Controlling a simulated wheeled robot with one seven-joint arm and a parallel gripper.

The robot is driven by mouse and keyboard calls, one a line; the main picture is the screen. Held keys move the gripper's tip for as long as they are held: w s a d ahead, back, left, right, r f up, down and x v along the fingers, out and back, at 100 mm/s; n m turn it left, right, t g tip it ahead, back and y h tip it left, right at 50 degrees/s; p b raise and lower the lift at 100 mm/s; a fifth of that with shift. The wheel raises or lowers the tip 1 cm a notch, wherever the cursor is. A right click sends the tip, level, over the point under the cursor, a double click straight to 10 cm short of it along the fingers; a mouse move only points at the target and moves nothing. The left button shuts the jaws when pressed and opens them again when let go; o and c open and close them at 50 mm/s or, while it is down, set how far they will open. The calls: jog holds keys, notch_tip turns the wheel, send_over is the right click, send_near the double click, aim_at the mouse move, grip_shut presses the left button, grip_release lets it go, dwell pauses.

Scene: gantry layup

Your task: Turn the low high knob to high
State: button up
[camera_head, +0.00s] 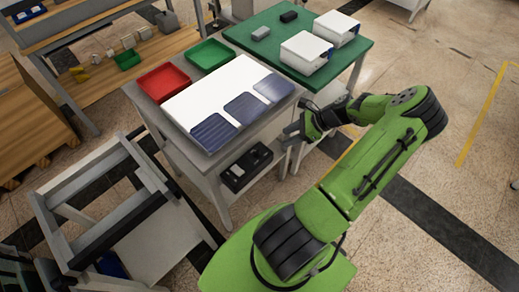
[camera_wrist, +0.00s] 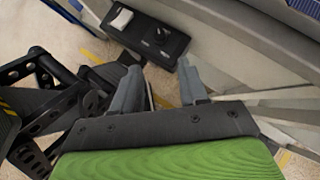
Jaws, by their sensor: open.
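In the wrist view a black control box (camera_wrist: 147,35) shows at the top, with a small dark knob (camera_wrist: 162,37) on its right part and a white switch (camera_wrist: 122,18) on its left. The knob's markings are too small to read. My gripper (camera_wrist: 162,82) is open and empty, its two grey fingers apart and pointing toward the box, with the knob beyond the tips. In the head view my gripper (camera_head: 291,131) is at the right side of the grey table. The knob cannot be made out there.
The grey table (camera_head: 182,148) carries a red tray (camera_head: 163,82), a green tray (camera_head: 210,54) and a white board (camera_head: 215,90) with dark panels. A green table (camera_head: 267,40) with white boxes stands behind. Open floor lies right.

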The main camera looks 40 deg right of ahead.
aim_at(258, 151)
jog(key=b+x, duration=0.2)
jog(key=x, duration=1.2)
jog(key=shift+w+a+f+b, duration=0.1)
jog(key=shift+f+b, duration=0.25)
jog(key=c, duration=0.7)
jog(key=shift+r, duration=0.1)
jog(key=shift+c, duration=0.2)
jog(key=shift+p, duration=0.45)
